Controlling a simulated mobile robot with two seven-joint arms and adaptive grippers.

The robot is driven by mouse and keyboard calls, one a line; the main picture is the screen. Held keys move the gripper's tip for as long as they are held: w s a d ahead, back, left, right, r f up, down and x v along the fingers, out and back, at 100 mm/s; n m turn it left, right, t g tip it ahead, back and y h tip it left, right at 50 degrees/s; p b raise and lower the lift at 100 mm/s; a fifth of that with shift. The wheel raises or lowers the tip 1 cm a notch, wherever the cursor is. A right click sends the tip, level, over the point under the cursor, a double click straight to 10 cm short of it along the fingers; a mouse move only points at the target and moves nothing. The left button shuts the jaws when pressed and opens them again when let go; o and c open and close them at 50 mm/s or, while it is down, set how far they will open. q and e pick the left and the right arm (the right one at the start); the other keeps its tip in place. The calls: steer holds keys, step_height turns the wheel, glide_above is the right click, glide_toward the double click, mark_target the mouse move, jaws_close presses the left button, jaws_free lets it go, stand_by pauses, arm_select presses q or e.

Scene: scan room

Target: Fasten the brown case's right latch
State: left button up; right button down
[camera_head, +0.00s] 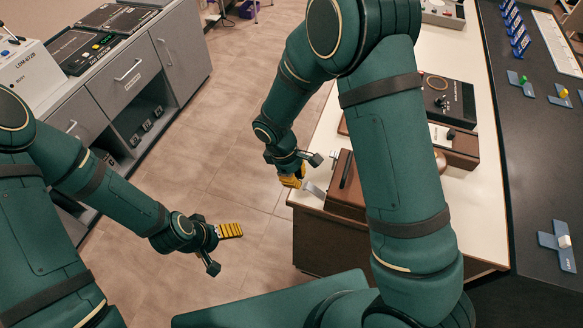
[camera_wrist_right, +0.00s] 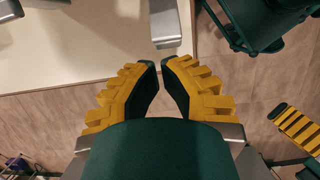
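The brown case (camera_head: 347,198) sits at the near left corner of the cream-topped table, with a dark strip on top, partly hidden behind my right arm. A pale grey metal latch (camera_head: 314,189) sticks out at its left side. The right wrist view shows a grey metal piece (camera_wrist_right: 166,24), apparently this latch, just beyond my fingertips. My right gripper (camera_head: 292,180) is beside it, its yellow fingers (camera_wrist_right: 160,63) nearly together with nothing seen between them. My left gripper (camera_head: 222,247) hangs over the floor, fingers apart and empty.
The cream table (camera_head: 322,150) also carries a black device (camera_head: 450,102) and a brown box with a knob (camera_head: 462,147) farther back. A grey cabinet (camera_head: 135,75) stands at the left. The floor (camera_head: 230,130) between is clear.

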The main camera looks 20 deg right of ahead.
steer(key=shift+x, duration=0.95)
